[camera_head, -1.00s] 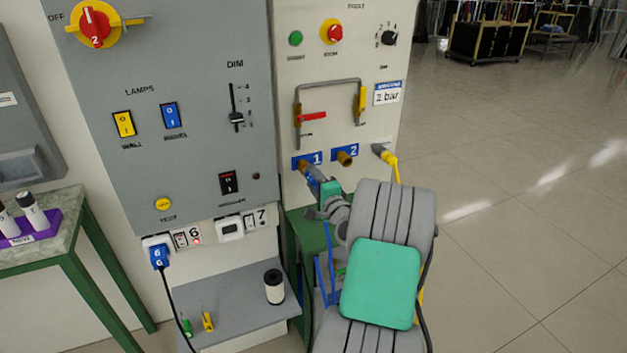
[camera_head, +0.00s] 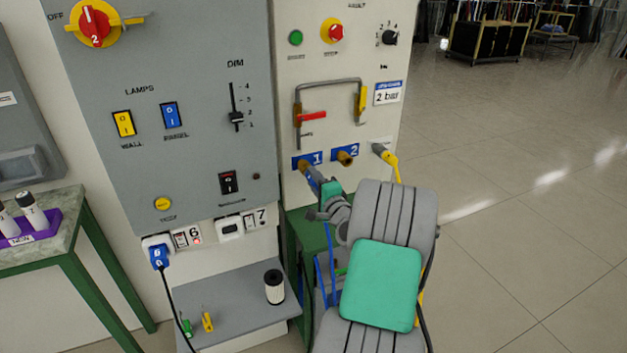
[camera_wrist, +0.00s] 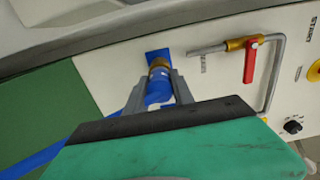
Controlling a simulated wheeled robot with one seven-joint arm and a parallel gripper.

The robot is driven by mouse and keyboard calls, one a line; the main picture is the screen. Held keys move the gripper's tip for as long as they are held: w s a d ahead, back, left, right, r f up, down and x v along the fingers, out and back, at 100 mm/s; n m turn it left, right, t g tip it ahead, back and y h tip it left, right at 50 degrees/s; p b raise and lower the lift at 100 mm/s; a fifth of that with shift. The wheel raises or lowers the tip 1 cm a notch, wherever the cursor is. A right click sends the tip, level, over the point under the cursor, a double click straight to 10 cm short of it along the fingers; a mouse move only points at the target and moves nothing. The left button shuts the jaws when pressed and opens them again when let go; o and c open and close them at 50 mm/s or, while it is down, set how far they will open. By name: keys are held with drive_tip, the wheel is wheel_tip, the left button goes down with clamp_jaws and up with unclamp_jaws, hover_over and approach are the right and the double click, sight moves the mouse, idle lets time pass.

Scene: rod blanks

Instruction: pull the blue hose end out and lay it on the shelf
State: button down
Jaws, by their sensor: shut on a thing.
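The blue hose end (camera_wrist: 158,88) sits at the brass port 1 (camera_wrist: 158,64) on the white panel, in line with it. It looks joined to the port. My gripper (camera_wrist: 158,98) is shut on the hose end, with a grey finger on each side of it. In the head view my gripper (camera_head: 316,186) is at port 1 (camera_head: 304,164), and my wrist hides most of the hose end. The blue hose (camera_wrist: 40,158) trails off to the lower left in the wrist view. The grey shelf (camera_head: 235,310) is below the grey panel, left of my arm.
A black and white cylinder (camera_head: 274,287) and small green (camera_head: 187,327) and yellow (camera_head: 207,321) items stand on the shelf. Port 2 (camera_head: 345,155) is empty beside port 1. A yellow hose end (camera_head: 383,153) is plugged in further right. A red-handled valve (camera_head: 312,116) is above.

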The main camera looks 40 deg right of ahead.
drive_tip(key=shift+b+v, duration=0.35)
drive_tip(key=shift+v, duration=1.1)
drive_tip(key=shift+s+a, duration=0.1)
drive_tip(key=shift+s, duration=0.25)
drive_tip(key=shift+s+a, duration=0.1)
drive_tip(key=shift+s, duration=0.25)
drive_tip(key=shift+s+a+b, duration=0.1)
drive_tip(key=shift+s+b, duration=0.15)
drive_tip(key=shift+b, duration=0.05)
drive_tip(key=shift+b+v, duration=0.65)
drive_tip(key=shift+v, duration=2.35)
drive_tip(key=shift+r, duration=0.1)
